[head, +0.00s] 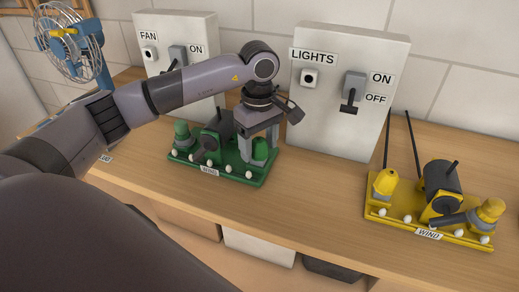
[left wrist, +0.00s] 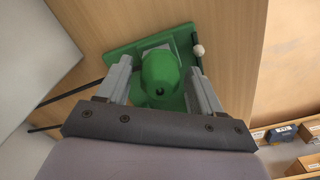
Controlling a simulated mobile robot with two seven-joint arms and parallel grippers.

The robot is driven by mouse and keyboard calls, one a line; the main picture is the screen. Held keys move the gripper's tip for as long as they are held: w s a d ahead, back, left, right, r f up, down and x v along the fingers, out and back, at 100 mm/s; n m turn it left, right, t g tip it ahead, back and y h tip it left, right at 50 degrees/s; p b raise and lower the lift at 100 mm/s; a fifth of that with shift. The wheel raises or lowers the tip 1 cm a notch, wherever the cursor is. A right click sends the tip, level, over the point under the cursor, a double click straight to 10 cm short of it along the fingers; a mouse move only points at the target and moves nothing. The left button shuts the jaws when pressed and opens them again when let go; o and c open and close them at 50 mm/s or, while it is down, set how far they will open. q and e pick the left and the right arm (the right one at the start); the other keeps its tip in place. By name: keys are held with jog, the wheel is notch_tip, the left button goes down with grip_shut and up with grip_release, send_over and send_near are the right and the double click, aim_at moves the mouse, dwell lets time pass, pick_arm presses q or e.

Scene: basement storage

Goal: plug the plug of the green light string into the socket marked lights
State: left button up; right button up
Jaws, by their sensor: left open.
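The green light string is on a green stand (head: 210,165) with white bulbs and a WIND label, lying on the bench. A green plug (head: 260,152) stands upright at its right end. My left gripper (head: 259,143) points down over this plug, open, with one finger on either side. In the left wrist view the green plug (left wrist: 160,80) sits between the two fingers; I cannot tell whether they touch it. The socket (head: 309,79) under the LIGHTS label is a dark hole in a pale square on the white panel (head: 325,130), and looks empty. My right gripper is out of view.
A switch (head: 353,87) right of the LIGHTS socket has its lever down toward OFF. A yellow stand (head: 410,219) is at the right. A FAN panel (head: 200,92) and blue fan (head: 75,45) are at the back left. Bench room is clear between the stands.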

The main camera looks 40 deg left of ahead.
aim_at(259, 140)
pick_arm(q)
jog(key=c, duration=1.1)
jog(key=shift+c, duration=0.2)
jog(key=shift+r, duration=0.4)
jog(key=shift+r+p, duration=0.4)
jog(key=shift+p, duration=0.1)
jog(key=shift+r+p, duration=0.8)
jog(key=shift+r, duration=0.35)
